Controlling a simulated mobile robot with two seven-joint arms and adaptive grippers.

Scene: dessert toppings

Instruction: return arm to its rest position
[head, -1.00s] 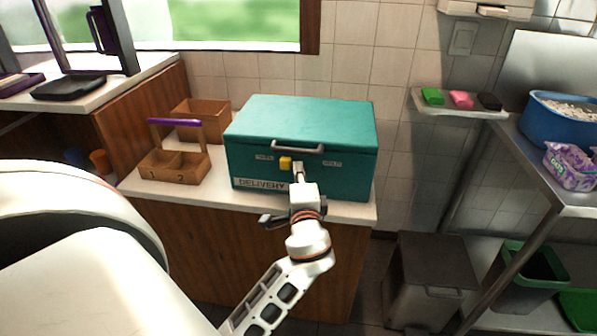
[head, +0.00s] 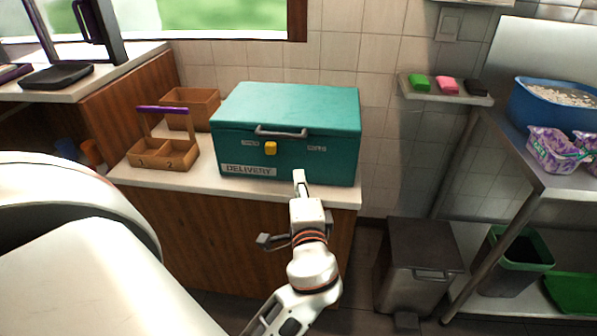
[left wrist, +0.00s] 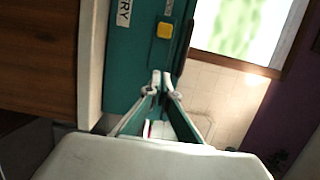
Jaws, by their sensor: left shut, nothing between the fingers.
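My left gripper (head: 299,180) is shut and empty, in front of the lower front of the teal delivery box (head: 285,105). In the left wrist view its fingertips (left wrist: 162,80) are together, with the box's teal front (left wrist: 133,55) behind them. I cannot tell the exact gap to the box. The box stands on the counter with its lid down. Its yellow latch (head: 271,148) is on the front, above and left of the fingertips, and also shows in the left wrist view (left wrist: 165,30). My right gripper is out of view.
A wooden caddy (head: 163,152) with a purple handle and a wooden box (head: 190,105) stand left on the counter (head: 215,186). A grey bin (head: 415,262) stands on the floor at right, beside a metal rack (head: 560,185) with a blue tub (head: 555,105).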

